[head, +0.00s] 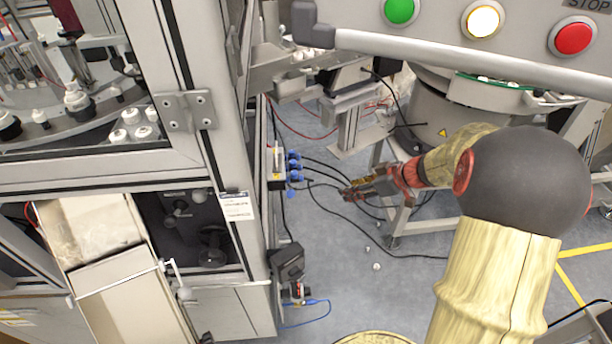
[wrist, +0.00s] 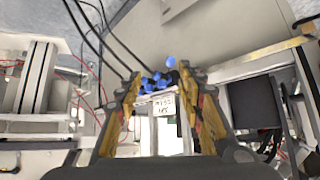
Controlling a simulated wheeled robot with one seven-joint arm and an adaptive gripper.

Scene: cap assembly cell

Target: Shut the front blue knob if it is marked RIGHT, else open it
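Several blue knobs (head: 294,166) sit in a vertical row on a small pale valve block (head: 276,166) at the side of the machine frame. The lowest blue knob (head: 291,192) sits slightly apart. In the wrist view the blue knobs (wrist: 153,83) cluster between my fingertips, farther away, with one knob (wrist: 171,62) apart from the rest. I cannot tell for sure which is the front one. A white tag (wrist: 164,103) beside them carries small writing; I cannot read RIGHT on it. My gripper (head: 346,193) is open and empty, right of the knobs and not touching them.
Dark cables (head: 325,170) run from the block across the floor near my gripper. The machine frame post (head: 228,150) stands left of the knobs. A dark box (head: 287,262) hangs below. A metal stand (head: 412,215) is at right. Grey floor (head: 345,270) is mostly clear.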

